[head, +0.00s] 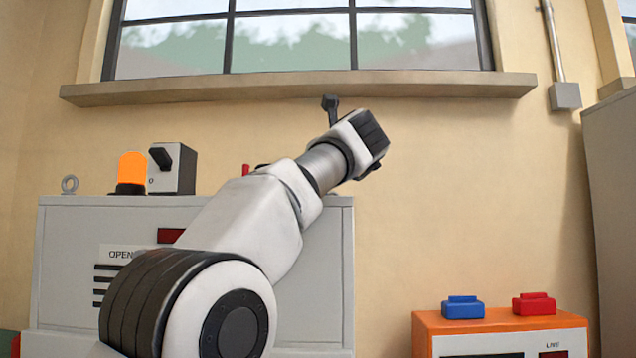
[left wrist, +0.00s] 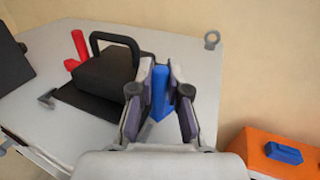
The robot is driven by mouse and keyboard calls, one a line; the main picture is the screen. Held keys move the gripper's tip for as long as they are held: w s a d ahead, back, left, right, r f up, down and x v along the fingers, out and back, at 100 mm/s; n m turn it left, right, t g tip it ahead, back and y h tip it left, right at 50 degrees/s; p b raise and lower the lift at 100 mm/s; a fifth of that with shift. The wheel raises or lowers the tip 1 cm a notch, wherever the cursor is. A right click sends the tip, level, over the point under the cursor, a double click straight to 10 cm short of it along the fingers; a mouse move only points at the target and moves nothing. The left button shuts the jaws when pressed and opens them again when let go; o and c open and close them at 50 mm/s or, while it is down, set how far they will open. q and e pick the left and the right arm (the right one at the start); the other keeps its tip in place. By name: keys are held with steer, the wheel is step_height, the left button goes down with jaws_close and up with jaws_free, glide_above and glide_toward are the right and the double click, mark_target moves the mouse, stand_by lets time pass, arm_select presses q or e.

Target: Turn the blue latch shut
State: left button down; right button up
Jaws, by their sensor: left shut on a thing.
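The blue latch (left wrist: 160,94) stands upright between the two fingers of my left gripper (left wrist: 160,74) in the left wrist view. The gripper is shut on it, with one finger on each side, above the top of the grey cabinet (left wrist: 48,45). The latch's lower end is partly covered by the hand. In the head view, my left arm reaches across the cabinet (head: 315,300), and both the fingers and the latch are hidden. My right gripper is in neither view.
A black block with a handle (left wrist: 105,78) and a red lever (left wrist: 78,47) are left of the gripper. An orange beacon (head: 132,168) and a switch box (head: 180,178) stand on the cabinet. An orange box (head: 430,324) with blue (head: 463,308) and red (head: 534,305) pieces is at right.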

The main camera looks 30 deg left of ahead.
arm_select(q)
steer(key=shift+s+a+m+t+h, duration=0.1)
steer(key=shift+a+m+t+h, duration=0.15)
steer(key=shift+m+t+h, duration=0.3)
steer(key=shift+s+a+m+t+h, duration=0.1)
steer(key=shift+a+m+t+h, duration=0.2)
steer(key=shift+t+h, duration=0.3)
steer(key=shift+w+a+m+t+h, duration=0.1)
steer(key=shift+a+m+t+h, duration=0.05)
steer(key=shift+m+t+h, duration=0.4)
steer(key=m+t+h+p, duration=0.1)
steer(key=h, duration=0.1)
steer(key=a+m+t+h+p, duration=0.1)
steer(key=m+h, duration=0.1)
steer(key=shift+w+a+r, duration=0.15)
steer(key=shift+w+r, duration=0.05)
steer(key=shift+w+a+f+m+t+h+p, duration=0.1)
steer(key=shift+w+a+m+t+h+p, duration=0.2)
steer(key=shift+m+h, duration=0.5)
steer(key=shift+s+a+f+m+t+h+p, duration=0.1)
steer(key=shift+m+t+h+p, duration=0.25)
steer(key=shift+h, duration=0.65)
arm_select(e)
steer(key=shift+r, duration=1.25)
arm_select(q)
steer(key=shift+w+m+h, duration=0.1)
steer(key=shift+m+h, duration=0.2)
steer(key=shift+m, duration=0.05)
